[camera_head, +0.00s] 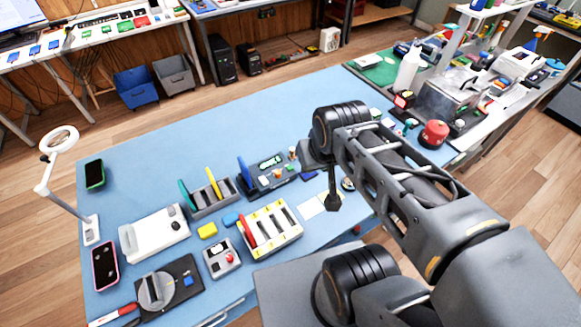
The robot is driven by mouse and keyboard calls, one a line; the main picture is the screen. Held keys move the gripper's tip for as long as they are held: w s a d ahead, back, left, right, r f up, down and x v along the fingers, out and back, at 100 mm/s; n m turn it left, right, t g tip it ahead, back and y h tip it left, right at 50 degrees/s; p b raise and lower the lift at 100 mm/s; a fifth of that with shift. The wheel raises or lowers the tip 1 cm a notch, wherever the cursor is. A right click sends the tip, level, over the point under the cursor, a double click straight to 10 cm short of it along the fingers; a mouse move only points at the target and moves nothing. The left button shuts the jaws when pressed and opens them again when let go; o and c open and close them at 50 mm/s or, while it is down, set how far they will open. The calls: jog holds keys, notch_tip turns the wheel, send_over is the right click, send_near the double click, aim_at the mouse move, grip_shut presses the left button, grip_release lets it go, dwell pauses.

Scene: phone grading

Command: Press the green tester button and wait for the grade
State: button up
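A dark tester (283,188) stands on the blue table, left of my arm. A small display (270,162) on it shows green characters too small to read. A blue upright slab (244,171) stands at its left end. Small light and orange-red parts show on its front, but I cannot make out a green button among them. My gripper (332,203) points down over the table, right of the tester and apart from it, near some pale paper. It is small and dark here, and I cannot tell whether its fingers are open or shut.
Left of the tester is a rack (214,205) with teal and yellow slabs. In front is a cream slotted tray (289,238) with a red slab. A grey box (222,262) with a red knob and a white machine (153,236) stand further left.

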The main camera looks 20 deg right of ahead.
grip_shut()
dwell(1.1)
